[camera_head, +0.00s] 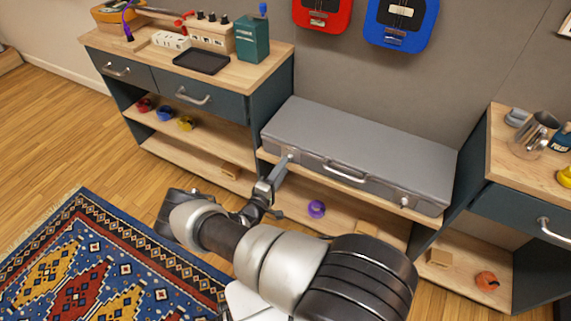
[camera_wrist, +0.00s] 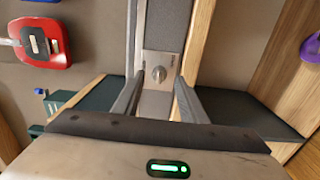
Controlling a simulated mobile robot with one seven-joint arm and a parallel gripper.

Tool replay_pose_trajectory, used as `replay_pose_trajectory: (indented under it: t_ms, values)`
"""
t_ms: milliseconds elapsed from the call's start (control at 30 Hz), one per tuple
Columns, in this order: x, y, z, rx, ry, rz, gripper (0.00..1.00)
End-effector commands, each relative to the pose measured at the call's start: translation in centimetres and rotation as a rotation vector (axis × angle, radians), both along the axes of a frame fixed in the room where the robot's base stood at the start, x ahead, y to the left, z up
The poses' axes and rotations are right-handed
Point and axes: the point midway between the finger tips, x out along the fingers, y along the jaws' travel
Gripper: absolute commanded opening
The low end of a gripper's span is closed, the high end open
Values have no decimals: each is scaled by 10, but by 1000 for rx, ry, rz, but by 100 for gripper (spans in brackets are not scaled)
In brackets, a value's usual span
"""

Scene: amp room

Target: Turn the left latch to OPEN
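A grey case (camera_head: 360,145) lies closed on the low shelf between two cabinets. Its left latch (camera_head: 291,158) is a small round knob on the front face, near the left end. Its right latch (camera_head: 404,202) and a handle (camera_head: 345,172) show on the same face. My gripper (camera_head: 285,164) points at the left latch. In the wrist view the left latch (camera_wrist: 159,74) sits on a metal plate, just beyond and between the fingertips of my gripper (camera_wrist: 158,82). The fingers are apart with nothing between them. Any lettering by the latch is too small to read.
A wooden-topped cabinet (camera_head: 262,72) stands left of the case, another (camera_head: 500,150) right of it. A purple ring-shaped thing (camera_head: 316,209) lies on the shelf below the case. Red (camera_head: 322,14) and blue (camera_head: 401,22) guitar-like things hang above. A patterned rug (camera_head: 95,270) covers the floor.

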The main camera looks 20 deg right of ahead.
Motion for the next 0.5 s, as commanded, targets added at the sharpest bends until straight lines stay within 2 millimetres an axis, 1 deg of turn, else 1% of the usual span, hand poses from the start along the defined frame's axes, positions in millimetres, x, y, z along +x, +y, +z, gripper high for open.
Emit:
replay_pose_trajectory:
  t_ms: [33,300,500]
  values:
    - [-6,12,2,1,2,5,39]
    - [-48,65,2,1,0,5,39]
    - [-73,96,1,1,0,4,39]
